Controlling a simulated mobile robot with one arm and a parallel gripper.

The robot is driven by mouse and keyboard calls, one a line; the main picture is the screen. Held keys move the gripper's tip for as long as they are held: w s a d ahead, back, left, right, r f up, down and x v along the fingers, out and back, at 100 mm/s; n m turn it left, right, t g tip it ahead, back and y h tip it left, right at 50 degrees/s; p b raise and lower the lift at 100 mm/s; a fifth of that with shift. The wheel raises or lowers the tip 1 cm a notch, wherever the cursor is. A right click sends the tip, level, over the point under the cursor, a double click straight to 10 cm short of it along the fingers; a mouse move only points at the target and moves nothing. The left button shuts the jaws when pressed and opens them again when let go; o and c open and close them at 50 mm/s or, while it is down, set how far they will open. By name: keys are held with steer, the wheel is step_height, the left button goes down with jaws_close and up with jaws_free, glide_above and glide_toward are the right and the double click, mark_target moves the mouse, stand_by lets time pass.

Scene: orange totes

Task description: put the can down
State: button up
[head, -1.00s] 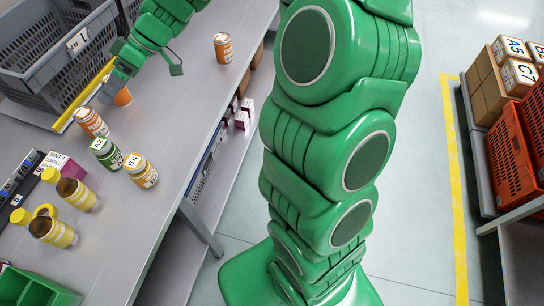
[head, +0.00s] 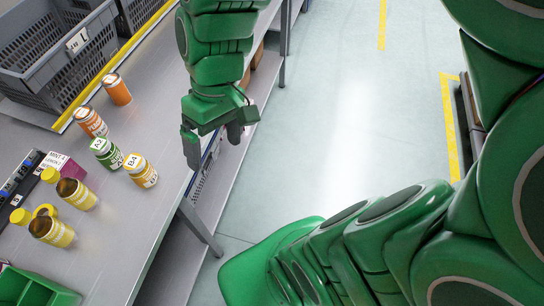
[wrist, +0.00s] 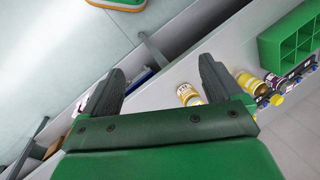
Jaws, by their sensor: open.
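An orange-labelled can (head: 117,89) stands upright on the grey table beside the yellow edge strip. A second orange can (head: 90,121), a green can (head: 106,152) and a yellow can (head: 140,170) stand nearer. The yellow can also shows in the wrist view (wrist: 188,95), beyond the fingers and apart from them. My gripper (head: 212,140) is open and empty, its fingers pointing down by the table's front edge, right of the cans. In the wrist view the spread fingers (wrist: 160,85) hold nothing.
A grey crate (head: 100,47) stands behind the cans. A lower shelf (head: 183,262) runs under the table. The floor (head: 330,120) to the right is clear.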

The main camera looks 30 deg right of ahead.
steer(key=s+d+m+h, duration=0.2)
steer(key=s+d+m, duration=0.2)
steer(key=s+d, duration=0.3)
steer(key=shift+s+d+f+m+h, duration=0.3)
steer(key=shift+s+d+f+h, duration=0.05)
steer(key=shift+s+d+h, duration=0.05)
steer(key=shift+a, duration=0.25)
steer(key=shift+o, duration=0.7)
steer(key=shift+d, duration=0.2)
steer(key=w+d+r+m+t, duration=0.1)
steer(key=w+r, duration=0.2)
steer(key=w, duration=0.6)
steer(key=w+d+r+m+t+y, duration=0.1)
steer(key=w+r+m, duration=0.15)
steer(key=w, duration=0.65)
steer(key=w+d+r+m+t, duration=0.1)
steer(key=w+r, duration=0.2)
steer(key=w, duration=0.5)
steer(key=w+d+r+m+t, duration=0.2)
steer(key=w+d, duration=0.4)
steer(key=w, duration=0.4)
steer(key=w+d+r+m+t, duration=0.1)
steer(key=w+d+r+m, duration=0.15)
steer(key=w+d, duration=0.6)
steer(key=w+a+x, duration=0.1)
steer(key=a+x, duration=0.1)
steer(key=x, duration=0.8)
steer(key=shift+w, duration=0.2)
steer(key=shift+r, duration=0.15)
